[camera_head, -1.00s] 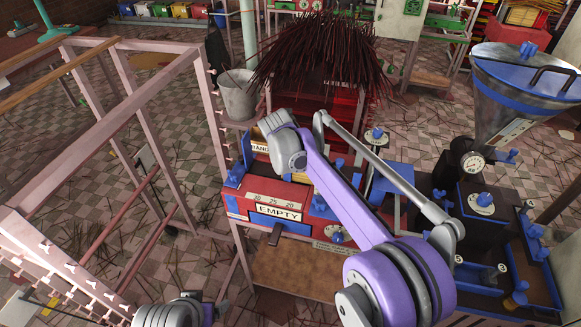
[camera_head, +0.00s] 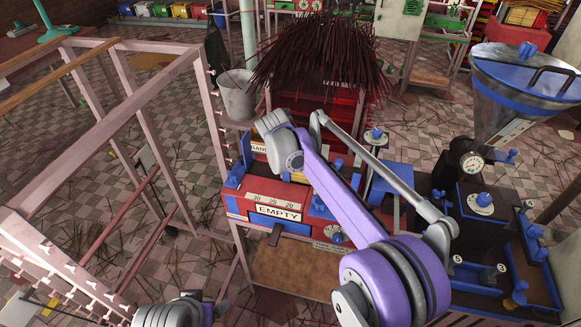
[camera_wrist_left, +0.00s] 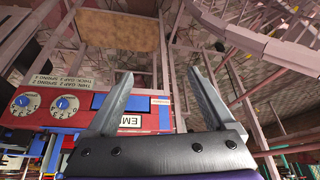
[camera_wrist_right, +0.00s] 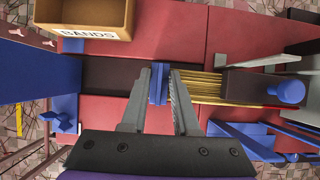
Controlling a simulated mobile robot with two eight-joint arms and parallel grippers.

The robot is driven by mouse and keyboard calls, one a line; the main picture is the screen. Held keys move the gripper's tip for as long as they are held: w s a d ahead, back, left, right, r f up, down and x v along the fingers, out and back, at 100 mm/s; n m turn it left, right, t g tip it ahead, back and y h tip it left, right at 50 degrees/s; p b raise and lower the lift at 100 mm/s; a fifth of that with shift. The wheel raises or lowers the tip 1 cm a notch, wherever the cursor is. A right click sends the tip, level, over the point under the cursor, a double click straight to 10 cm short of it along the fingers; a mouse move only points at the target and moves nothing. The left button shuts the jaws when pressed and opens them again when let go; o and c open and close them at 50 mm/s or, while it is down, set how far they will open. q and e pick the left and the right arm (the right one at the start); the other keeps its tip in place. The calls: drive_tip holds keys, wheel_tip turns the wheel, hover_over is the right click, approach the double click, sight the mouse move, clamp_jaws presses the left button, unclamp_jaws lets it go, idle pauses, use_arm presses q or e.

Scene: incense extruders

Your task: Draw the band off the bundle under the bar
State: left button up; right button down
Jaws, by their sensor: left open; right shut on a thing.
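In the right wrist view, a bundle of thin yellow sticks (camera_wrist_right: 205,86) lies in a dark channel under a dark bar (camera_wrist_right: 250,88) with a blue knob. My right gripper (camera_wrist_right: 159,88) is shut on an upright blue piece, apparently the band (camera_wrist_right: 159,80), just left of the visible sticks. The right finger covers the bundle's near end, so I cannot tell whether any sticks still pass through the band. In the head view my right wrist hides this spot. My left gripper (camera_wrist_left: 160,95) is open and empty, apart from the red press (camera_wrist_left: 70,112).
A cardboard box marked BANDS (camera_wrist_right: 85,15) stands beside the channel. A blue block (camera_wrist_right: 38,75) is at the channel's left. In the head view, a pink rack (camera_head: 90,150) stands left, a grey bucket (camera_head: 237,95) behind, and a hopper (camera_head: 520,85) right.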

use_arm(q)
drive_tip(key=shift+r, duration=0.15)
use_arm(e)
drive_tip(key=shift+w+a, duration=0.2)
drive_tip(key=shift+a, duration=0.5)
use_arm(q)
drive_tip(key=shift+w+r+p, duration=0.2)
drive_tip(key=shift+r+p, duration=0.45)
drive_tip(key=shift+p, duration=0.05)
use_arm(e)
drive_tip(key=shift+w+a, duration=0.3)
drive_tip(key=shift+a, duration=0.65)
drive_tip(key=shift+w+a, duration=0.25)
drive_tip(key=shift+a, duration=0.65)
use_arm(q)
drive_tip(key=w+r+p, duration=0.3)
drive_tip(key=r+p, duration=0.3)
drive_tip(key=r, duration=0.2)
drive_tip(key=shift+r+t, duration=0.25)
drive_tip(key=shift+t, duration=0.05)
use_arm(e)
wheel_tip(320, 180, up, 13)
use_arm(q)
drive_tip(key=shift+s, duration=0.1)
use_arm(e)
drive_tip(key=shift+s+f, duration=0.1)
